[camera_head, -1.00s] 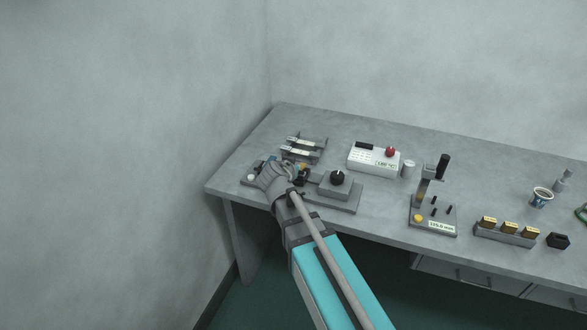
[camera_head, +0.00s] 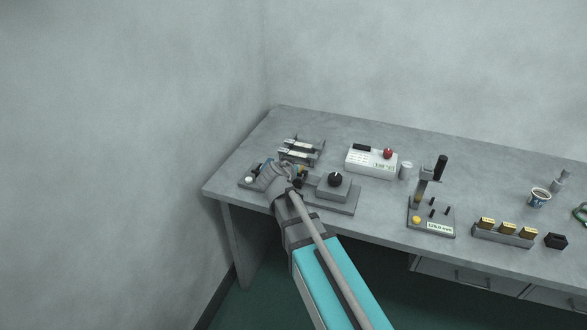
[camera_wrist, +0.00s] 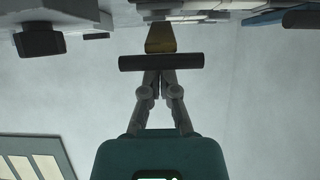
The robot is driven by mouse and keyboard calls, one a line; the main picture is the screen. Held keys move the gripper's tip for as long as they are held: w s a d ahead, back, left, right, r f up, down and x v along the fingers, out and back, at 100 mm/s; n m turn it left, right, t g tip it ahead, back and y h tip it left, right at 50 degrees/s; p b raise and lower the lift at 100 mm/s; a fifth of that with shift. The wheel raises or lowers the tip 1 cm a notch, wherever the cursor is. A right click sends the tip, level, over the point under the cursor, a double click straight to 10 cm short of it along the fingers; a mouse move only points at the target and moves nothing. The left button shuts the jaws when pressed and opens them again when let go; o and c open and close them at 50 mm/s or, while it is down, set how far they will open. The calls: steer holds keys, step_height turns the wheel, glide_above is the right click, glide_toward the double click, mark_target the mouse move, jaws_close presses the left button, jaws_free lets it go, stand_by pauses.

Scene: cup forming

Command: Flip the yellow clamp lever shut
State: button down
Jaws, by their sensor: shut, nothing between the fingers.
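In the wrist view the yellow clamp lever (camera_wrist: 161,39) shows as a short yellow piece at top centre, with a dark crossbar (camera_wrist: 161,62) in front of it. My gripper (camera_wrist: 158,77) is shut and empty. Its fingertips meet just below the crossbar in the picture; I cannot tell whether they touch it. In the head view my gripper (camera_head: 272,176) is over the fixture at the bench's left end and hides most of it. A small yellow-orange patch shows beside the wrist, too small to identify.
The grey bench (camera_head: 235,182) ends left of the fixture. A block with a black knob (camera_head: 335,180) stands close right of my wrist. Behind are a rack (camera_head: 301,150) and a white box with a red button (camera_head: 372,160). A press stand (camera_head: 430,213) is farther right.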

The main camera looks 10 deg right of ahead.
steer(key=shift+w+d+r+p, duration=0.2)
steer(key=shift+w+r+p, duration=0.15)
steer(key=shift+r+p, duration=0.4)
steer(key=shift+w+d+r+p, duration=0.15)
steer(key=shift+w+r+p, duration=0.2)
steer(key=shift+r+p, duration=0.4)
steer(key=s+a+r+p, duration=0.1)
steer(key=s+a, duration=0.3)
steer(key=s, duration=0.4)
steer(key=shift+s+a+r+p, duration=0.2)
steer(key=shift+s+r+p, duration=0.1)
steer(key=shift+r, duration=0.1)
steer(key=s+d+f+n+g+y+p, duration=0.4)
steer(key=s+d+g, duration=0.6)
steer(key=s, duration=0.4)
steer(key=shift+d+f+n+g+y+p, duration=0.2)
steer(key=shift+d+n+g+y+p, duration=0.2)
steer(key=shift+d+n+y+p, duration=0.3)
steer(key=shift+a, duration=0.1)
